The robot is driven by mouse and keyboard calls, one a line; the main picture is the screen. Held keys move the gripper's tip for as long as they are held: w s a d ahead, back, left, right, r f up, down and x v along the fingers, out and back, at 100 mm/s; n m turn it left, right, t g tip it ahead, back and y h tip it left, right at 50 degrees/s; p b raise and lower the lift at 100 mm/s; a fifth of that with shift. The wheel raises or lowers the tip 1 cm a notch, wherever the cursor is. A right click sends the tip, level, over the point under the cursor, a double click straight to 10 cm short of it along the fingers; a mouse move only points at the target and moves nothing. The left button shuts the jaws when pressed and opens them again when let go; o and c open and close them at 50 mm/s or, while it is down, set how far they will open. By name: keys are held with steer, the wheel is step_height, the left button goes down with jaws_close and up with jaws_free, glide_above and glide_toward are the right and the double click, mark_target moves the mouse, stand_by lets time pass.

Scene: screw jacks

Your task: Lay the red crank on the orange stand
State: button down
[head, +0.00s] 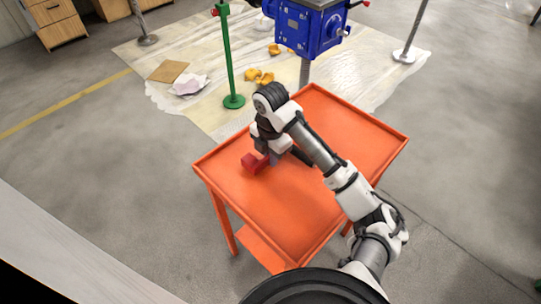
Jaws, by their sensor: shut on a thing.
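The orange stand (285,222) is a low table with a raised rim and a lower shelf, in the middle of the head view. My arm reaches over it from the lower right. My gripper (272,160) points down over the left part of its top. A red piece (253,163), which looks like the red crank, is at the gripper's fingers, near the stand's left rim. The gripper is shut on it. The fingers and part of the crank are hidden by my wrist. I cannot tell whether the crank touches the stand's top.
Behind the stand, a green post (228,62) and a blue jack housing (305,27) stand on a pale sheet (170,52). Yellow crumpled pieces (259,76) lie there. Wooden cabinets (57,22) are at the far left. The stand's front and right top is clear.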

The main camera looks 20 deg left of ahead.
steer(key=shift+s+d+f+b, duration=0.1)
steer(key=shift+s+f+b, duration=0.15)
steer(key=shift+f+b, duration=0.7)
stand_by(0.4)
steer(key=c, duration=1.4)
jaws_free()
steer(key=shift+f, duration=0.15)
steer(key=shift+c, duration=0.4)
steer(key=shift+w+r, duration=0.1)
steer(key=shift+r, duration=0.45)
steer(key=shift+o, duration=0.4)
step_height(320, 180, up, 15)
steer(key=shift+f, duration=0.15)
